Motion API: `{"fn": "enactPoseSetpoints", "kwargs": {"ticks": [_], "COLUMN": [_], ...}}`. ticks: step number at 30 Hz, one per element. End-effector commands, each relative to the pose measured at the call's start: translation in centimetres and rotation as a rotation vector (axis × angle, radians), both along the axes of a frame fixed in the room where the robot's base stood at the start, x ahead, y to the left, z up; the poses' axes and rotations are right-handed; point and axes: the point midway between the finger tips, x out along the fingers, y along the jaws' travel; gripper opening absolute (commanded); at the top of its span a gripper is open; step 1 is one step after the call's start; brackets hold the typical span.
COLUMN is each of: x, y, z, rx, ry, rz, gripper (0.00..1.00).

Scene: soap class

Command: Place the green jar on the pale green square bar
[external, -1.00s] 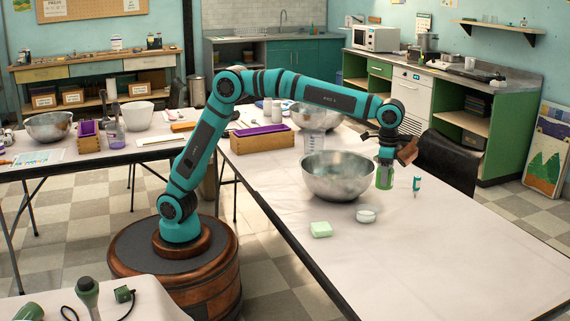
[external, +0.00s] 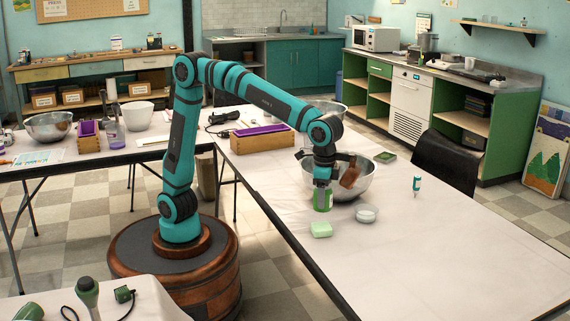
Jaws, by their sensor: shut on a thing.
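The green jar (external: 322,201) hangs upright from my gripper (external: 323,184), which is shut on its top. The jar appears just behind the pale green square bar (external: 321,230), and its lower end is close above the bar in the picture. I cannot tell how high the jar is over the table or whether it touches anything. The bar lies flat on the white table (external: 430,260) with nothing on it. My wrist hides part of the large metal bowl (external: 355,182) behind the jar.
A small white round dish (external: 365,214) sits right of the bar. A small teal-and-white bottle (external: 416,185) stands further right. A wooden box with a purple liner (external: 262,137) is at the back left. The table's front right is clear.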

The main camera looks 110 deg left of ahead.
Motion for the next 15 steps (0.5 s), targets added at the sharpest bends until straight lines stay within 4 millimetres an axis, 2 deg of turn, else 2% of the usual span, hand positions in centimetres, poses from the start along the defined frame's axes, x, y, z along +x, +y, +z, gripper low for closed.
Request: {"fn": "enactPoseSetpoints", "kwargs": {"ticks": [3, 10, 15], "x": [0.0, 0.0, 0.0], "y": [0.0, 0.0, 0.0], "z": [-1.6, -3.0, -5.2], "rx": [0.0, 0.0, 0.0], "ry": [0.001, 0.0, 0.001], "rz": [0.0, -0.001, -0.001], "gripper": [0.25, 0.25, 0.25]}}
